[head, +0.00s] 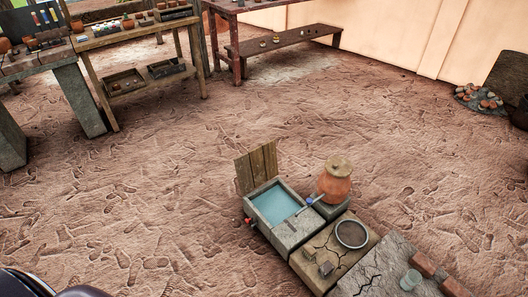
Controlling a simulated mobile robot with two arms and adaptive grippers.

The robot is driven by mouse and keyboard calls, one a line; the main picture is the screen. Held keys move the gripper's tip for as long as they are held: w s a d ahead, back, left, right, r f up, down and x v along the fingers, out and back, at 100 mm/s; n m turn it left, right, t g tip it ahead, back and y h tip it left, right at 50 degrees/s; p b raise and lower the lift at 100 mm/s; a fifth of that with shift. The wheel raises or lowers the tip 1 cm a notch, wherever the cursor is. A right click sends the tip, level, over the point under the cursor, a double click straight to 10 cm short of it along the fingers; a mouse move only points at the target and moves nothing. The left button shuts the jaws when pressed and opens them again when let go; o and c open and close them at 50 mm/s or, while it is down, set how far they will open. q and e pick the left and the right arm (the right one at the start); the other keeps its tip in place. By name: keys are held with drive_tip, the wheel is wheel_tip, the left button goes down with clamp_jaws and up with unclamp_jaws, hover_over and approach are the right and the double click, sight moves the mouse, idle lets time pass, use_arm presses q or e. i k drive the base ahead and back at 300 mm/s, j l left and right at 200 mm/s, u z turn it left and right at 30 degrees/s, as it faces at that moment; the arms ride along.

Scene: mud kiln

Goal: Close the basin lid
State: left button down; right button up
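The basin (249,204) is a grey, box-shaped trough holding blue-green water (275,206). It stands low, near the middle of the head view. Its wooden plank lid (257,168) is open and stands nearly upright at the far edge, leaving the water uncovered. A small red part (249,221) shows on the basin's left side. Neither of my grippers is in view. Only dark, rounded parts, which seem to be mine, show at the bottom left corner, well short of the basin.
An orange clay pot (335,183) stands right of the basin. Beside it are a cracked slab with a round sieve (352,234) and a glass jar (410,280). The dirt floor (150,200) left of the basin is clear. A wooden workbench (135,36) stands at back left.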

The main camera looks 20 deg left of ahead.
sight(256, 166)
drive_tip(key=i+j+z, duration=0.1)
drive_tip(key=j, duration=0.3)
drive_tip(key=i+j+z, duration=0.1)
drive_tip(key=j, duration=0.3)
drive_tip(key=i+j+z, duration=0.1)
drive_tip(key=j, duration=0.3)
drive_tip(key=i+j+z, duration=0.1)
drive_tip(key=j, duration=0.3)
drive_tip(key=i+j+z, duration=0.1)
drive_tip(key=j, duration=0.3)
drive_tip(key=i+j+z, duration=0.1)
drive_tip(key=j+z, duration=0.35)
drive_tip(key=j, duration=0.9)
drive_tip(key=k+j+z, duration=0.1)
drive_tip(key=j+z, duration=0.4)
drive_tip(key=j, duration=0.85)
